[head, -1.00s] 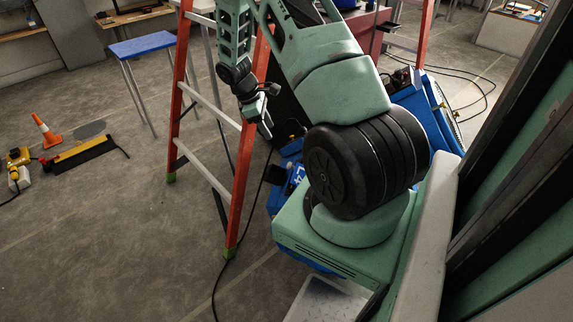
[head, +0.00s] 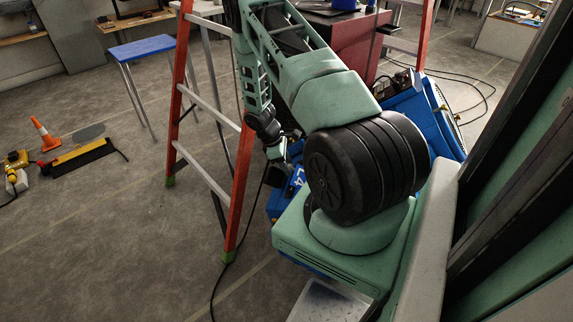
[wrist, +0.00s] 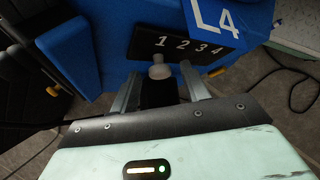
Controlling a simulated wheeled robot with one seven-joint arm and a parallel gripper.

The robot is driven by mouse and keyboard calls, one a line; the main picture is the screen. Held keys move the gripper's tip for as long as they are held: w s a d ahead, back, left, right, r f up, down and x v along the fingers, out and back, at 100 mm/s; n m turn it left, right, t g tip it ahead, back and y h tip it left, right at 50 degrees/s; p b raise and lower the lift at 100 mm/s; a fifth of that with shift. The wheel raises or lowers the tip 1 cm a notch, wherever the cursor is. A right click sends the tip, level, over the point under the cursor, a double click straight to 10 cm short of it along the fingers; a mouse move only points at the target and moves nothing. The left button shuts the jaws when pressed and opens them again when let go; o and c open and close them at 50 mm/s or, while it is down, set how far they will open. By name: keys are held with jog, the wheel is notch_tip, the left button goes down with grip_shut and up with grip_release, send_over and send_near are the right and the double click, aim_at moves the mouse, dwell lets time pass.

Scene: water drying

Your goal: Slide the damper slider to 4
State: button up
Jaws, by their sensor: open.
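The damper slider's pale round knob (wrist: 158,70) shows in the wrist view, just below the number 1 on a black scale plate (wrist: 190,46) marked 1 to 4. The plate is on a blue machine (wrist: 115,20) labelled L4. My gripper (wrist: 160,74) is open, with one finger on each side of the knob. I cannot tell whether either finger touches it. In the head view my gripper (head: 283,158) is low beside the blue machine (head: 277,203), and my arm hides much of the machine and the slider.
An orange stepladder (head: 241,180) stands close to the left of my arm. Black cables (wrist: 290,85) lie on the floor. A blue stool (head: 141,46), a traffic cone (head: 44,134) and a yellow-black tool (head: 82,156) are farther left. The floor at front left is clear.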

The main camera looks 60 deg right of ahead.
grip_shut()
jog(key=a+f, duration=0.1)
jog(key=a, duration=0.1)
jog(key=a+f, duration=0.1)
jog(key=a, duration=0.1)
jog(key=s+a+f, duration=0.1)
jog(key=a, duration=0.1)
jog(key=shift+s+a+f+b, duration=0.1)
jog(key=shift+a+f+b, duration=0.25)
jog(key=shift+a+f, duration=0.05)
grip_release()
jog(key=p+v, duration=0.2)
jog(key=v, duration=1.5)
jog(key=shift+r, duration=0.2)
